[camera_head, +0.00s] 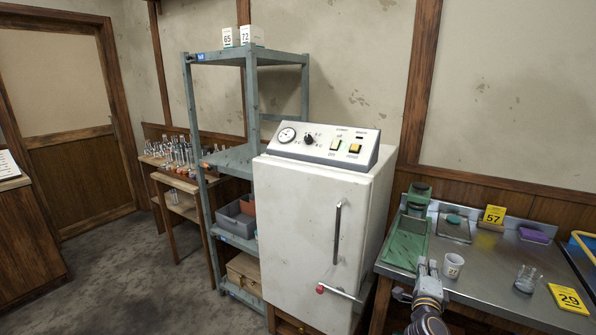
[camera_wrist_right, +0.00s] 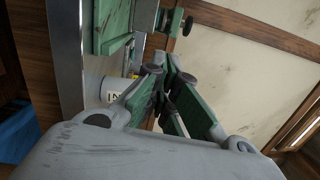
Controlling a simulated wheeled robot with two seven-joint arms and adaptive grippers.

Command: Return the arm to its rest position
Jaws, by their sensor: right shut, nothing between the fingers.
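My right gripper (camera_head: 428,267) is at the lower right in the head view, by the front edge of the metal counter (camera_head: 480,277). It is shut and empty. In the right wrist view its green-padded fingers (camera_wrist_right: 170,75) meet with nothing between them. A white cup (camera_head: 452,265) with dark lettering stands on the counter just right of the gripper in the head view. The cup shows partly behind the fingers in the right wrist view (camera_wrist_right: 112,92). My left gripper is in neither view.
A white cabinet (camera_head: 290,230) with a handle and control panel stands left of the gripper. Open floor (camera_head: 130,275) lies at left.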

